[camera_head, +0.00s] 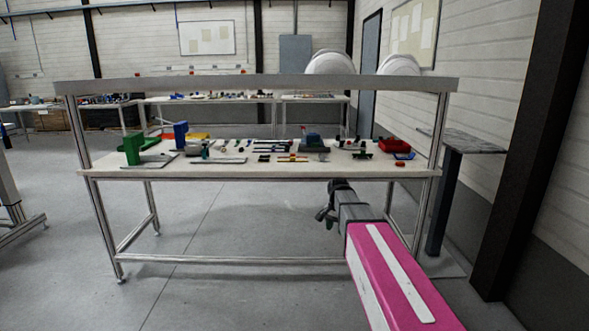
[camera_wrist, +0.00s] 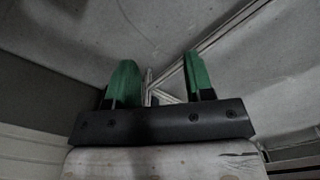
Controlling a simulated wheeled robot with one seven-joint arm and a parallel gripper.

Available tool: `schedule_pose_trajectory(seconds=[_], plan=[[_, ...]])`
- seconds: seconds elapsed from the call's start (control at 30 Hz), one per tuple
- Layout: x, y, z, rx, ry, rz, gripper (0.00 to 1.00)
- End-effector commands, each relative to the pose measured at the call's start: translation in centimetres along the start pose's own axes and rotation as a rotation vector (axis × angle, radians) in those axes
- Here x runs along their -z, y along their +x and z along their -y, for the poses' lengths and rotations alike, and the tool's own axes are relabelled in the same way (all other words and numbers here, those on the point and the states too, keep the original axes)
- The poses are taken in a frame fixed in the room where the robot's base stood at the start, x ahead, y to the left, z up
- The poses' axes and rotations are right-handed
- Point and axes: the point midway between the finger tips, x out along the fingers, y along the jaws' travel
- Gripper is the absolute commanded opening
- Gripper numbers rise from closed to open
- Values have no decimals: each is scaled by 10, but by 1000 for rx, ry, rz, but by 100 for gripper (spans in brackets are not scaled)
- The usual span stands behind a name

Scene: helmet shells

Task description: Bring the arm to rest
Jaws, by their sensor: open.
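My gripper (camera_head: 326,215) hangs at the end of my pink and grey arm, in front of the workbench and below its tabletop edge in the head view. In the wrist view my gripper (camera_wrist: 160,84) shows two green fingers standing apart with nothing between them. Beyond the fingers are grey floor and thin metal bars. The gripper touches nothing that I can see.
The workbench (camera_head: 215,172) carries several small parts, green and blue holders at left and a red bin (camera_head: 393,146) at right. A small stand (camera_head: 470,142) and a dark column (camera_head: 525,150) are at right. Open floor (camera_head: 60,220) lies left.

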Motion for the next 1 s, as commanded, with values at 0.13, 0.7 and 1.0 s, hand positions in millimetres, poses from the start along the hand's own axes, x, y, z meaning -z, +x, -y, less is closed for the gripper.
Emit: schedule_pose_trajectory(seconds=[0.13,0.7,1.0], plan=[[-59,46,-59,-3,-206,4,48],[-162,110,-160,1,-679,-4,48],[-162,110,-159,1,-678,-3,48]])
